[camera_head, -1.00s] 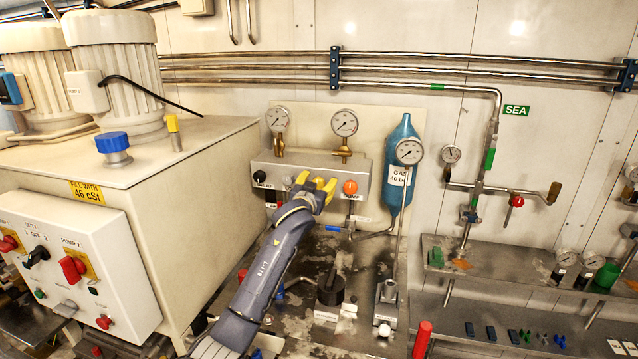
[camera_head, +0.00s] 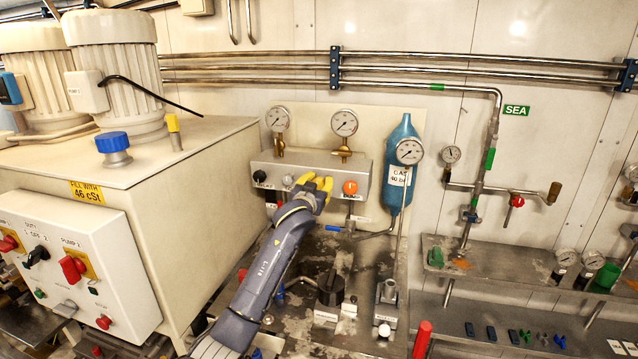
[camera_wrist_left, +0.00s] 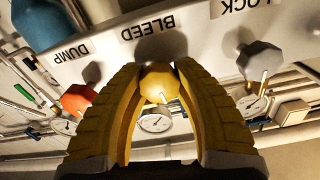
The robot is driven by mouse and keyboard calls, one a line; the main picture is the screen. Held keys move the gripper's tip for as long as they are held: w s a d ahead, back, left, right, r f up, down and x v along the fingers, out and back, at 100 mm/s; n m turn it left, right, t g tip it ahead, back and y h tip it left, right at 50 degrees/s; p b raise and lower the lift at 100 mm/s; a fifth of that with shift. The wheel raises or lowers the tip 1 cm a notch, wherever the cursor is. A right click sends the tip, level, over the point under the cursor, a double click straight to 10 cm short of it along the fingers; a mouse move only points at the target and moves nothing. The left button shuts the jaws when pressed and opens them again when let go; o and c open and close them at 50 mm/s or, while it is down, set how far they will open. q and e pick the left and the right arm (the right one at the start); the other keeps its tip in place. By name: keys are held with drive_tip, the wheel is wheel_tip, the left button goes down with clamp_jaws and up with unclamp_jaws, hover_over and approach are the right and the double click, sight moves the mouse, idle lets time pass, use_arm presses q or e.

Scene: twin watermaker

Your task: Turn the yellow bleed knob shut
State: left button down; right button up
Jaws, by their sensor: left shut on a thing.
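The yellow bleed knob (camera_wrist_left: 160,84) sits on the manifold block (camera_head: 325,164) under the word BLEED in the left wrist view. My left gripper (camera_head: 317,184) reaches up to the block from below. In the left wrist view, its two yellow fingers (camera_wrist_left: 159,90) are closed on the knob from both sides. In the head view the fingers hide the knob. I cannot tell from the knob's face how far it is turned. My right gripper is not in view.
An orange DUMP knob (camera_head: 350,187) sits close to the right of my fingers. A grey knob (camera_head: 288,180) and a black knob (camera_head: 260,176) sit to the left. Two gauges (camera_head: 344,123) stand above the block. A blue gas bottle (camera_head: 403,150) hangs at its right.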

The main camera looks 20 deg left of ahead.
use_arm(q)
drive_tip(key=shift+r, duration=0.1)
drive_tip(key=shift+m, duration=0.7)
drive_tip(key=c, duration=0.9)
unclamp_jaws()
drive_tip(key=s, duration=1.2)
drive_tip(key=shift+d, duration=0.15)
drive_tip(key=shift+d, duration=0.1)
